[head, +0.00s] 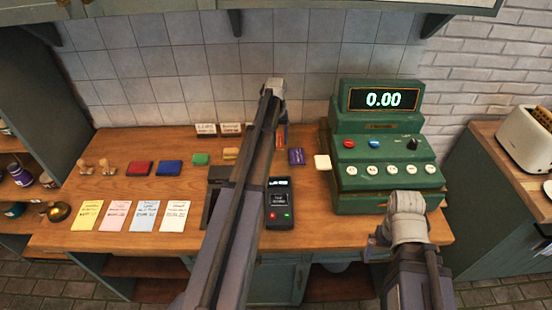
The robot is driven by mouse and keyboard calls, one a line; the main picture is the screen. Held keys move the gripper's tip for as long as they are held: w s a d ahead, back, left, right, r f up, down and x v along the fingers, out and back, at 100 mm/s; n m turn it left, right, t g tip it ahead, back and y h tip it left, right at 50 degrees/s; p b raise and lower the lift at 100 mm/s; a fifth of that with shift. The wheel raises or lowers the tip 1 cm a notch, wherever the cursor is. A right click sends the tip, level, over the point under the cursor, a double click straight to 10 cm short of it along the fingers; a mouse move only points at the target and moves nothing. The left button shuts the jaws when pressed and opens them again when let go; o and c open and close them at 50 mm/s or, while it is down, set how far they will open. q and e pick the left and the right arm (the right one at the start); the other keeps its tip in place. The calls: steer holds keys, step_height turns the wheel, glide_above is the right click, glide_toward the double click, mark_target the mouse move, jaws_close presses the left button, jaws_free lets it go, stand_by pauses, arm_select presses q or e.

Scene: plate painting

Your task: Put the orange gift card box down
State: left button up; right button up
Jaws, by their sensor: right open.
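A small orange box (281,136), which looks like the orange gift card box, shows as a narrow strip just right of my left forearm near the back of the counter. The forearm covers the rest, so I cannot tell whether it is held or resting. My left arm reaches across the counter to the back wall, and its gripper is hidden behind the arm. My right gripper (373,246) is open and appears empty at the counter's front edge, before the green cash register (385,150), well apart from the orange box.
Several paper cards (146,214) lie in front. A card terminal (279,203) stands right of my left forearm. Two stamps (106,167) stand at the left.

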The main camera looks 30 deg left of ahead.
mark_target(276, 161)
arm_select(q)
step_height(276, 161, down, 9)
steer(key=b, duration=0.8)
steer(key=shift+r, duration=0.15)
steer(key=o, duration=1.2)
steer(key=shift+f, duration=0.2)
steer(key=shift+o, duration=0.2)
step_height(276, 161, up, 12)
steer(key=p, duration=1.2)
steer(key=shift+r, duration=0.25)
